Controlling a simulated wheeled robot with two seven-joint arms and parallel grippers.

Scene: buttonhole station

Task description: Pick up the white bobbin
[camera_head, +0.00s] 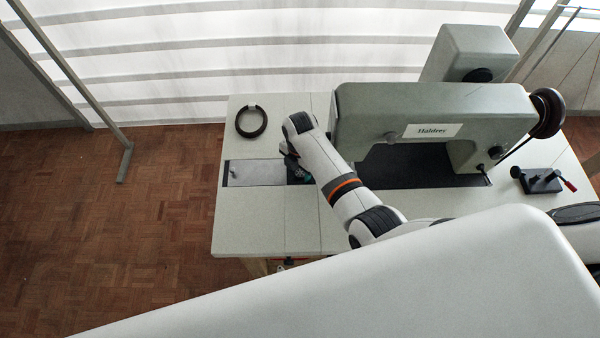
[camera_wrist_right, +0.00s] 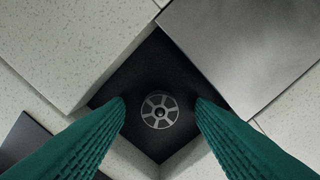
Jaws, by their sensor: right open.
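A round, spoked, pale grey-white bobbin (camera_wrist_right: 160,117) sits in a dark square recess (camera_wrist_right: 134,78), seen in the right wrist view. My right gripper (camera_wrist_right: 160,103) is open, with one green ribbed finger on each side of the bobbin. Gaps show between the fingertips and its rim, and I cannot tell how far above it they are. In the head view my right gripper (camera_head: 296,173) is over the table, left of the sewing machine, and hides the bobbin there. My left gripper is not in view.
The sewing machine (camera_head: 375,112) stands just right of my right arm. A metal plate (camera_head: 255,173) lies beside the recess. A dark ring (camera_head: 239,124) lies at the table's back left. A small black fixture with a red-tipped lever (camera_head: 541,183) sits at right. The front-left table (camera_head: 250,225) is clear.

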